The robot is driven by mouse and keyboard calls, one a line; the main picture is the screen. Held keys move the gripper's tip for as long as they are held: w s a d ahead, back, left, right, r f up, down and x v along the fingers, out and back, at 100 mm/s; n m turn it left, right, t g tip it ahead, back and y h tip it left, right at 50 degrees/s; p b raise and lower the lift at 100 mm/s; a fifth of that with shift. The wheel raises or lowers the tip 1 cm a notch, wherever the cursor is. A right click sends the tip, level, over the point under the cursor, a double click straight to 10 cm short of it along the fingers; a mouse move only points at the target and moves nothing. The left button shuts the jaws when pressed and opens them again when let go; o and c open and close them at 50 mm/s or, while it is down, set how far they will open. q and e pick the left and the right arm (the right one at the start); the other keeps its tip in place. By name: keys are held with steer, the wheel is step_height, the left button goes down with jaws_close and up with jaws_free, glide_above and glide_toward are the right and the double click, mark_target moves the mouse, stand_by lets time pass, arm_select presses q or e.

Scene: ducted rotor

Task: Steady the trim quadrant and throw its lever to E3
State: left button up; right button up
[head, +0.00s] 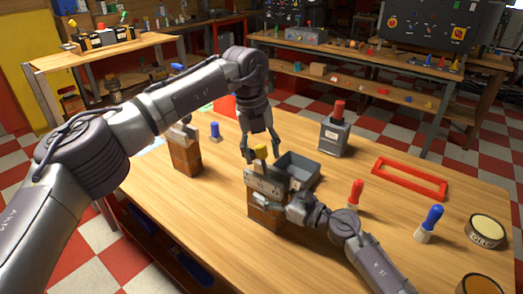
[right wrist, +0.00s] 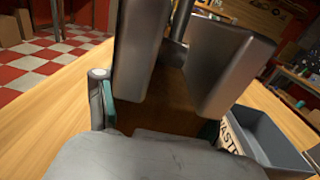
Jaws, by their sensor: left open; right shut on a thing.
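The trim quadrant appears to be the wooden block (head: 262,214) with a grey metal plate on top, near the middle of the table. Its lever has a yellow knob (head: 261,151); the plate's markings are too small to read. My right gripper (head: 285,205) is shut on the block from the right. In the right wrist view its two fingers stand on either side of the brown block (right wrist: 170,105). My left gripper (head: 260,148) is open just above the block, fingertips spread around the yellow knob; contact cannot be told.
A grey waste bin (head: 299,168) stands close behind the block. A similar wooden block (head: 186,152) stands left. A grey box with a red knob (head: 335,134), a red frame (head: 410,178), red (head: 355,195) and blue (head: 430,222) handled pieces and a tin (head: 486,232) lie right.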

arm_select(q)
jaws_close()
steer(key=shift+d+r, duration=0.1)
steer(key=s+d+f+t+y, duration=0.1)
steer(key=s+d+t+y, duration=0.3)
steer(key=y, duration=0.3)
steer(key=shift+d+m+t, duration=0.3)
steer(key=shift+d+t, duration=0.1)
steer(key=shift+d, duration=0.5)
arm_select(e)
steer(key=shift+a, duration=0.1)
arm_select(q)
steer(key=shift+f, duration=0.15)
steer(key=shift+c, duration=0.3)
jaws_free()
steer(key=shift+o, duration=0.3)
steer(key=shift+a, duration=0.1)
